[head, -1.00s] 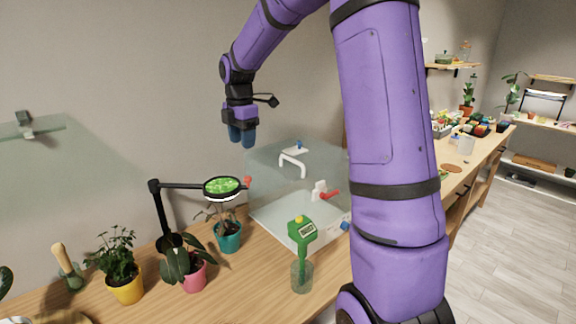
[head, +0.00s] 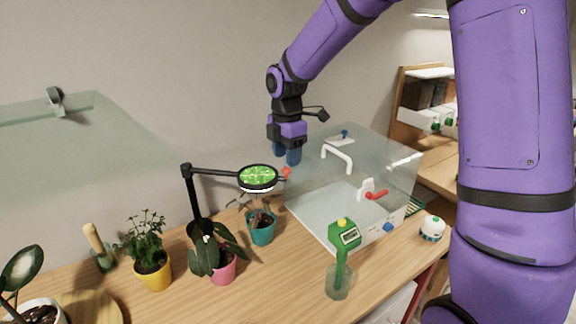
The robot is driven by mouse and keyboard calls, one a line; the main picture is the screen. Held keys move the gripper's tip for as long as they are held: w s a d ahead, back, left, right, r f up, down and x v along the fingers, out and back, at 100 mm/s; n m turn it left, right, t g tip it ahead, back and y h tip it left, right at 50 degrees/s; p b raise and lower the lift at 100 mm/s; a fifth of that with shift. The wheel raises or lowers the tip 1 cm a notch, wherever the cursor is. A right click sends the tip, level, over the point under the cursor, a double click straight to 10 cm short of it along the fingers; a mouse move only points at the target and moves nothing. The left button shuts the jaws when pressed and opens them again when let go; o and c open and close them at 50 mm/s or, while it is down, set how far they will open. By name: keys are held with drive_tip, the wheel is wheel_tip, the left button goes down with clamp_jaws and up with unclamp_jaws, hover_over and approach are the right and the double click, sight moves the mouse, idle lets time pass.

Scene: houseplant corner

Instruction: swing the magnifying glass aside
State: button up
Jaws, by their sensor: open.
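The magnifying glass (head: 258,178) is a round black-rimmed lens on a jointed black arm, with a small red knob (head: 286,172) on its right side. Green leaves show through the lens. It hangs above a plant in a teal pot (head: 262,228).
A clear box with a white handle (head: 338,155) stands right of the lens. A green meter (head: 343,245) stands in a glass in front. Plants in a pink pot (head: 224,268) and a yellow pot (head: 154,272) stand left. A glass shelf (head: 45,108) is on the wall.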

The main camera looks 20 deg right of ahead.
sight(286, 168)
drive_tip(key=shift+a+f, duration=0.1)
drive_tip(key=shift+f, duration=1.75)
drive_tip(key=shift+c, duration=0.4)
clamp_jaws()
